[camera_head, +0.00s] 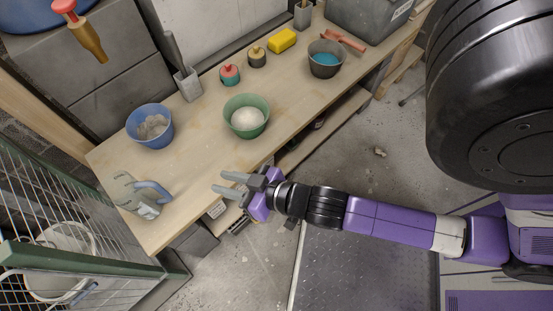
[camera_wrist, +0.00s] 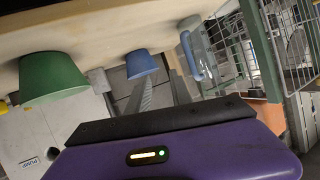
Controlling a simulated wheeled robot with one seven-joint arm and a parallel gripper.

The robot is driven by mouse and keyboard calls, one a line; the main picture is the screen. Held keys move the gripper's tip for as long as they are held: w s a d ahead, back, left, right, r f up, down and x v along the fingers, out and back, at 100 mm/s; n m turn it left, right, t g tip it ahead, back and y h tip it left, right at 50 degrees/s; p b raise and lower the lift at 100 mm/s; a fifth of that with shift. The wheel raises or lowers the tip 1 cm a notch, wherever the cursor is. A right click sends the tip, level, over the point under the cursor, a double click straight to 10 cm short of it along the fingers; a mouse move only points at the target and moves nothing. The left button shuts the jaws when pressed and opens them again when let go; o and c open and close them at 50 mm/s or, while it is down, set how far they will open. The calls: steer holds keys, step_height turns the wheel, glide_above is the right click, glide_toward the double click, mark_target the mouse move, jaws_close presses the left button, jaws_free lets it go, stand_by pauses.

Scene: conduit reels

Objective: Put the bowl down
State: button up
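A green bowl (camera_head: 246,117) with white contents stands upright on the wooden bench (camera_head: 195,145). It also shows in the wrist view (camera_wrist: 50,77), which looks upside down. A blue bowl (camera_head: 151,126) with grey lumps stands to its left, also seen in the wrist view (camera_wrist: 141,64). A dark grey bowl (camera_head: 325,60) with blue contents stands farther back to the right. My gripper (camera_head: 217,181) is at the bench's near edge, in front of the green bowl and apart from it. Its two fingers are parted with nothing between them.
Two small jars (camera_head: 230,75), a yellow sponge (camera_head: 282,40) and a grey holder (camera_head: 188,84) line the back. A wire cage (camera_head: 60,230) is at lower left. Bench between jug and green bowl is clear.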

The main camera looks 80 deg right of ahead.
steer(key=s+a+r+n+t+y, duration=0.1)
steer(key=s+a+r+n+y, duration=0.1)
steer(key=s+r, duration=0.9)
steer(key=shift+s+a+n+t, duration=0.3)
steer(key=shift+s+a+n, duration=0.55)
steer(key=shift+a, duration=0.25)
